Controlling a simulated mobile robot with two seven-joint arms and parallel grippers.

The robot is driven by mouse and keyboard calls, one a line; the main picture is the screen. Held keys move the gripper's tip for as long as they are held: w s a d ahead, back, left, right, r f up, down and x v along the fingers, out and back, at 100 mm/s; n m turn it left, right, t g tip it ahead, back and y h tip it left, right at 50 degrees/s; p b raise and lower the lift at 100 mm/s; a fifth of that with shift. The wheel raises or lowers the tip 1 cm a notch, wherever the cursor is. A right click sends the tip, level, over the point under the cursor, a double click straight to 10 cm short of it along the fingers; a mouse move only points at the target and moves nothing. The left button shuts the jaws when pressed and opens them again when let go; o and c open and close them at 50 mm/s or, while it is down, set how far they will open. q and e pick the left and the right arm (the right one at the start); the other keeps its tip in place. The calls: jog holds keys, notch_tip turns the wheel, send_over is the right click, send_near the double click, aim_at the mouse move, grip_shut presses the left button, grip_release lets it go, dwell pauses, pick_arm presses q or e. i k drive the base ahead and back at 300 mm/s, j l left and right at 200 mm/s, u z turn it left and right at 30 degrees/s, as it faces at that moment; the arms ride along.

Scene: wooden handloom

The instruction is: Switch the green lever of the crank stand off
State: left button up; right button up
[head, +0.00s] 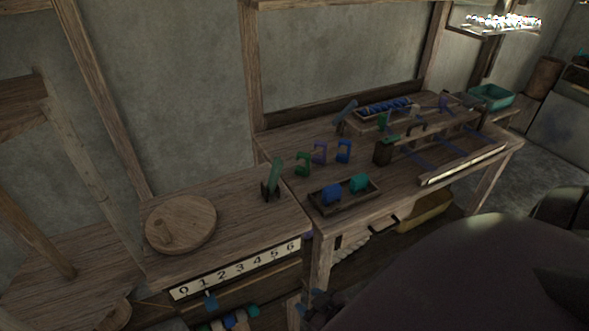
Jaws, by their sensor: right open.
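The green lever (274,174) stands in a small dark bracket near the right end of the crank stand's top (240,215). It is nearly upright, its top leaning slightly right. The round wooden crank disc (180,224) with a knob lies on the same top, left of the lever. My right gripper (320,300) is low in the picture, in front of and below the stand, well apart from the lever. It is open, small and dark, and partly hidden by my arm. My left gripper is not in view.
A number strip (235,270) runs along the stand's front, with a blue pointer (210,300) below. To the right, a workbench (285,145) holds green, purple and blue clamp-like pieces and a tray (345,205) with blue and teal items. Space directly around the lever is clear.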

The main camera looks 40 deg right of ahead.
aim_at(277, 164)
jog(key=k+l, duration=0.1)
jog(key=l, duration=1.05)
jog(key=k+l, duration=0.15)
jog(key=l, duration=0.4)
